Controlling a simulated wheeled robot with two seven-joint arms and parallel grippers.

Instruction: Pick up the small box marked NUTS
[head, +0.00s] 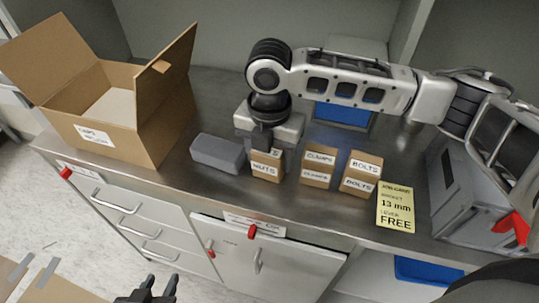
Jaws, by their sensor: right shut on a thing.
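The small brown box marked NUTS (266,172) stands upright on the metal worktop, left of two similar boxes. My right gripper (265,145) reaches down onto it from above and is shut on its upper part. The fingers cover part of the box's top. The box appears to be at worktop level; I cannot tell whether its base touches. My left gripper (160,287) is low at the bottom edge of the picture, in front of the cabinets, open and empty, partly cut off by the frame.
A CLAMPS box (317,167) and a BOLTS box (361,175) stand close to the right. A yellow card (396,207) is beside them. A grey block (217,153) lies left. A large open carton (166,126) stands further left. A grey case (470,195) is at right.

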